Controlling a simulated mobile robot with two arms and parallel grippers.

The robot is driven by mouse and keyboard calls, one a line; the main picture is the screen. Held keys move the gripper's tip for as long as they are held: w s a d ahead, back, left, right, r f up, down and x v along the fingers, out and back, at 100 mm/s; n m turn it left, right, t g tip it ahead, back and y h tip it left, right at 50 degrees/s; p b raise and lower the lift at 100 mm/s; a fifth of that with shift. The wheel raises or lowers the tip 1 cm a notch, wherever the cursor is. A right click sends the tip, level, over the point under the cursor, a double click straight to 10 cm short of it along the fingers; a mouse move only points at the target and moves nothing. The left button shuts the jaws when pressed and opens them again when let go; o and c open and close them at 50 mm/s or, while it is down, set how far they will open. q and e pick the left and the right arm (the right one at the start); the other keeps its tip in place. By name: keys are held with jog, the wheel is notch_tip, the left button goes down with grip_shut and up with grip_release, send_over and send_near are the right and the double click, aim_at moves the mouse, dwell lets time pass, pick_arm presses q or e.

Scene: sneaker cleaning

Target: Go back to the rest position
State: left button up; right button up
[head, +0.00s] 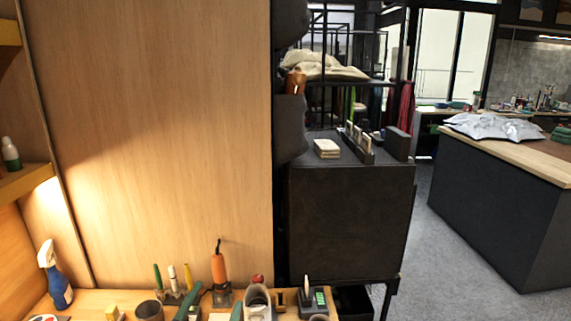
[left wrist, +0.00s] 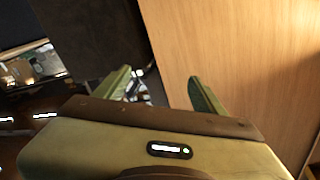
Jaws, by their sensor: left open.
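My left gripper (left wrist: 159,76) shows in the left wrist view with its two green fingers spread apart and nothing between them. Beyond the fingers are a wooden panel on the right and a dark surface on the left. In the head view, two green finger-like parts at the bottom edge look like the left gripper (head: 217,297), low over the workbench (head: 93,299). Most of the gripper and its arm is cut off there. My right gripper is in neither view.
The bench holds a blue spray bottle (head: 57,278), an orange-handled tool (head: 219,267), a dark cup (head: 149,311) and a greyish rounded thing, perhaps a shoe (head: 257,296). A wooden panel (head: 150,130) rises behind. A dark cabinet (head: 350,215) stands right; grey floor (head: 450,270) is clear.

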pick_arm(q)
jog(key=s+a+f+n+g+y, duration=0.25)
jog(key=s+f+g, duration=0.2)
jog(key=f, duration=0.35)
jog(key=s+a+f+n+g+y, duration=0.1)
jog(key=s+a+f+n+g, duration=0.15)
jog(key=s+a+f, duration=0.35)
jog(key=s+d+f+g, duration=0.1)
jog(key=s+f+g, duration=0.35)
jog(key=s, duration=0.35)
jog(key=s+d+f+g, duration=0.1)
jog(key=s+f+g, duration=0.2)
jog(key=s+f, duration=0.35)
notch_tip(320, 180, down, 29)
jog(key=s+g+b, duration=0.2)
jog(key=s+b, duration=0.1)
jog(key=b, duration=0.2)
jog(key=s+a+f+b, duration=0.1)
jog(key=s+f+b, duration=0.1)
jog(key=s+f, duration=0.6)
jog(key=s+a+f+b, duration=0.2)
jog(key=s+f, duration=0.7)
jog(key=f, duration=0.5)
jog(key=shift+m+g+b, duration=0.3)
jog(key=shift+g+b, duration=0.15)
jog(key=shift+b, duration=0.05)
